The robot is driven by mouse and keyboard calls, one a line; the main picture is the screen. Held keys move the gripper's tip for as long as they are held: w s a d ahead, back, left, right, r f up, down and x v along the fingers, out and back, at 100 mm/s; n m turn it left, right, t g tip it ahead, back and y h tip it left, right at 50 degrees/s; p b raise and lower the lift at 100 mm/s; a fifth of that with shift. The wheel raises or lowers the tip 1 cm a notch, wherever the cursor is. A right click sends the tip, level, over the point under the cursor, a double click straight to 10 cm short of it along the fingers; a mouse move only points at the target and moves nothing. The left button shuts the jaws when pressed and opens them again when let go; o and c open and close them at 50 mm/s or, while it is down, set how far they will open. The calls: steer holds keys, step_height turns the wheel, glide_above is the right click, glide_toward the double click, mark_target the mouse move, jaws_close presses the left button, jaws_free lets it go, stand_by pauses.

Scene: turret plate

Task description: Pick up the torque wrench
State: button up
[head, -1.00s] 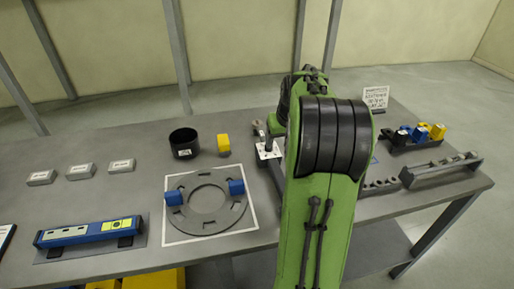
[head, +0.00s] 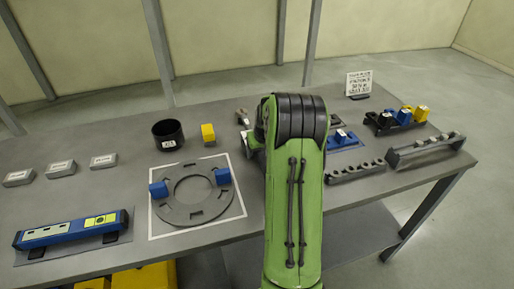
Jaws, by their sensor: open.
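A small grey metal piece (head: 242,117) sticks out just left of my green arm, towards the back of the table. It may be the head of the torque wrench; the rest is hidden behind my arm, so I cannot tell for sure. My gripper is hidden behind my own arm, so its distance from the wrench does not show. The grey ring-shaped turret plate (head: 190,219) lies flat in a white square outline, with a blue block (head: 158,189) at its left and another blue block (head: 222,176) at its right.
A black cup (head: 168,134) and a yellow block (head: 208,134) stand behind the plate. A blue tray (head: 345,146), a holed grey rack (head: 355,173), a grey rail (head: 425,152) and a black holder (head: 393,129) are at right. A blue level-like bar (head: 72,231) lies front left.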

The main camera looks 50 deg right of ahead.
jaws_close()
stand_by(1.3)
